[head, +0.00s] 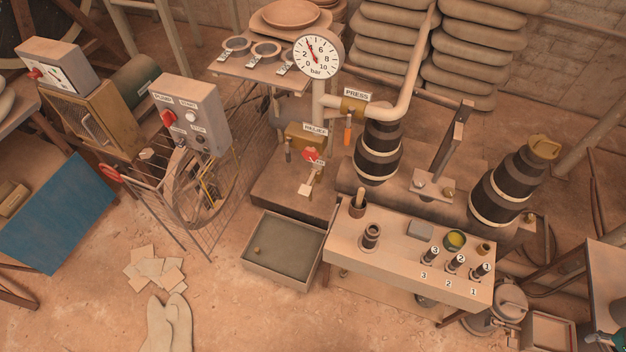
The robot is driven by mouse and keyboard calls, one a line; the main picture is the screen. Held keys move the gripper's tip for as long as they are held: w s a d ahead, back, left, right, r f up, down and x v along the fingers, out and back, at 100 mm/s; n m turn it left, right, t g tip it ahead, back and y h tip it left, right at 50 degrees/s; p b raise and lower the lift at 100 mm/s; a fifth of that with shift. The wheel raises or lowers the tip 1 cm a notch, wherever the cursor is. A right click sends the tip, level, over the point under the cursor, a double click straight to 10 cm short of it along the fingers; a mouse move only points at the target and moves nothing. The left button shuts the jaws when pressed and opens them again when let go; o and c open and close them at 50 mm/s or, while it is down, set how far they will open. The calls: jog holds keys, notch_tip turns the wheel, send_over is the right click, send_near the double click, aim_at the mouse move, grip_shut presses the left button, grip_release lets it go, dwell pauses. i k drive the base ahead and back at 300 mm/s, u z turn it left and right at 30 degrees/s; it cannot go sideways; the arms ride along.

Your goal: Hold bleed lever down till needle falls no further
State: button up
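The round white pressure gauge (318,57) stands on a pipe at the top middle. It is marked in bar, and its red needle points up and left, near the 4. Below it, the brass block labelled RELIEF (306,137) carries a red knob (310,154). A small pale lever (305,190) sticks out low beneath the knob and looks like the bleed lever. A small tag beside it is too small to read surely. Nothing touches the lever. My gripper is not in view.
A shallow tray (262,276) sits on the floor below the lever. A bench (350,256) with numbered parts stands to the right. A control box (190,115) and wire guard are to the left. A PRESS valve with an orange handle (348,130) is nearby.

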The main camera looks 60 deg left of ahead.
aim_at(304, 190)
jog(key=u, duration=2.45)
